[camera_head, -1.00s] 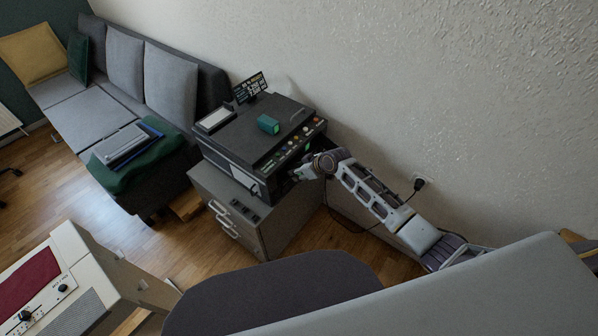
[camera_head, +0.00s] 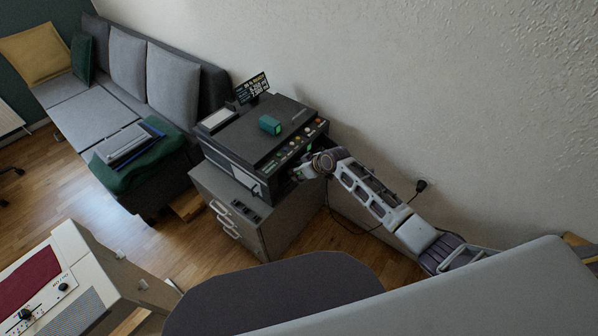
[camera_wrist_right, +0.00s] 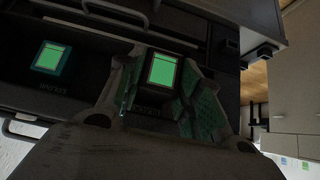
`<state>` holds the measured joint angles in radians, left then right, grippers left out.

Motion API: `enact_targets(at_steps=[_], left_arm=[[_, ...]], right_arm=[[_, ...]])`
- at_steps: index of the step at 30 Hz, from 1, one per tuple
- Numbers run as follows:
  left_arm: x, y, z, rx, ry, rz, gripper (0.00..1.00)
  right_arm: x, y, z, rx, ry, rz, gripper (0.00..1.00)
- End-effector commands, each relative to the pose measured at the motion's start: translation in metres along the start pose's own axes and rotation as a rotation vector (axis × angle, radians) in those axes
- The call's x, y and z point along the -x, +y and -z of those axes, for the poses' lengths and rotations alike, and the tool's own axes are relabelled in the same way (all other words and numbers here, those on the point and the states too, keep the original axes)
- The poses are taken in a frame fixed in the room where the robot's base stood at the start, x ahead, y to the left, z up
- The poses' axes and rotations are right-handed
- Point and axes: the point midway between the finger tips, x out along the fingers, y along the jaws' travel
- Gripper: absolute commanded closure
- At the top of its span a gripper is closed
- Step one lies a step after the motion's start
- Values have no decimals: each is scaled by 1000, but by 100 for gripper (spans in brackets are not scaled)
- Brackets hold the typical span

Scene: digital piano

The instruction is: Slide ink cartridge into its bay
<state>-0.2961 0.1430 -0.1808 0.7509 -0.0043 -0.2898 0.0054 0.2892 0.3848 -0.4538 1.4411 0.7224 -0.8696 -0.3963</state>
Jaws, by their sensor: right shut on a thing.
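A dark printer (camera_head: 250,140) stands on a grey cabinet. My right gripper (camera_head: 301,173) is at the right part of its front, below the row of coloured buttons. In the right wrist view my right gripper (camera_wrist_right: 158,92) is shut on an ink cartridge (camera_wrist_right: 162,70) with a bright green face. The cartridge sits at a dark opening in the printer front; how deep it is in cannot be told. A second green-faced block (camera_wrist_right: 52,57) sits in the recess to the left. My left gripper is not in view.
A teal box (camera_head: 270,124) lies on the printer lid. The grey cabinet (camera_head: 274,231) has drawers with pale handles. A sofa (camera_head: 85,115) stands to the left and a wall close behind. A cable and plug (camera_head: 420,186) are near my right arm.

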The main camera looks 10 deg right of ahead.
Motion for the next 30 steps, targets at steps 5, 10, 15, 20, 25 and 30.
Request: enact_targets(at_steps=[5,10,15,20,25,30], left_arm=[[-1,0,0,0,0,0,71],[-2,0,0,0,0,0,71],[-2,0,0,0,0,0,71],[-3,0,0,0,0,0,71],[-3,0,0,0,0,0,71],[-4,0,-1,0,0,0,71]], right_arm=[[-2,0,2,0,0,0,88],[-3,0,3,0,0,0,88],[-4,0,5,0,0,0,88],[-6,0,6,0,0,0,88],[-7,0,8,0,0,0,88],[-8,0,10,0,0,0,88]])
